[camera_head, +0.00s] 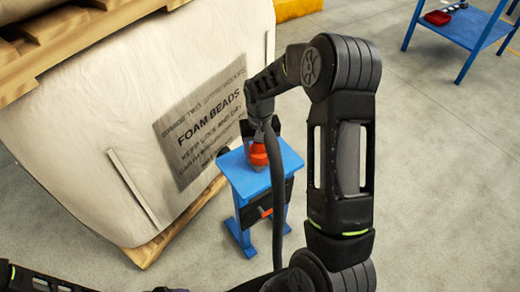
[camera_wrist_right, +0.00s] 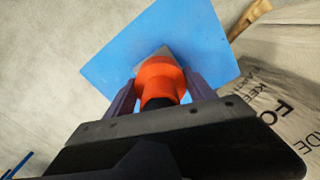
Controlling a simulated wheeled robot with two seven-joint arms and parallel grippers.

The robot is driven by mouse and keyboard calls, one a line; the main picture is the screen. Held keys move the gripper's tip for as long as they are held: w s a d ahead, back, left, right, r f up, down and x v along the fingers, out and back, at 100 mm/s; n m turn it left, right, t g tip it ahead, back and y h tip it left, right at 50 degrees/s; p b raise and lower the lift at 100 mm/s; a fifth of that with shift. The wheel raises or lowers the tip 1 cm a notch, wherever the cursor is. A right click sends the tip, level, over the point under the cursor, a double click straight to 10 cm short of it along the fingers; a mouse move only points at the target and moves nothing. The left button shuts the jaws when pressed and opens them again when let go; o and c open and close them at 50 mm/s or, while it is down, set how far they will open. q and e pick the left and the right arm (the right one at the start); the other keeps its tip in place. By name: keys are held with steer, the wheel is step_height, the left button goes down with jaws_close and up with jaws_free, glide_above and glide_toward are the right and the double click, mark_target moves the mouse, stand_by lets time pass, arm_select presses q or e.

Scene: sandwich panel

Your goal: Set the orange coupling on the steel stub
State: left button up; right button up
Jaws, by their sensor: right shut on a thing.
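The orange coupling (camera_wrist_right: 162,77) is between the two fingers of my right gripper (camera_wrist_right: 158,90), which is shut on it. In the head view the coupling (camera_head: 258,155) shows over the top of a small blue stand (camera_head: 287,160). A grey piece that looks like the steel stub (camera_wrist_right: 163,52) shows just beyond the coupling in the wrist view, mostly hidden by it. I cannot tell whether the coupling is around the stub or just above it. In the head view my right gripper (camera_head: 257,148) is partly hidden by its arm. My left gripper is not in view.
A large white sack marked FOAM BEADS (camera_head: 130,120) on a wooden pallet (camera_head: 150,247) stands close left of the stand. The floor right of the stand is clear.

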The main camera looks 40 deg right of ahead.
steer(key=shift+f+b, duration=0.45)
steer(key=shift+f, duration=0.15)
stand_by(0.6)
steer(key=o, duration=1.6)
steer(key=shift+r, duration=0.1)
step_height(320, 180, up, 8)
steer(key=shift+f+p, duration=0.1)
steer(key=shift+p, duration=0.3)
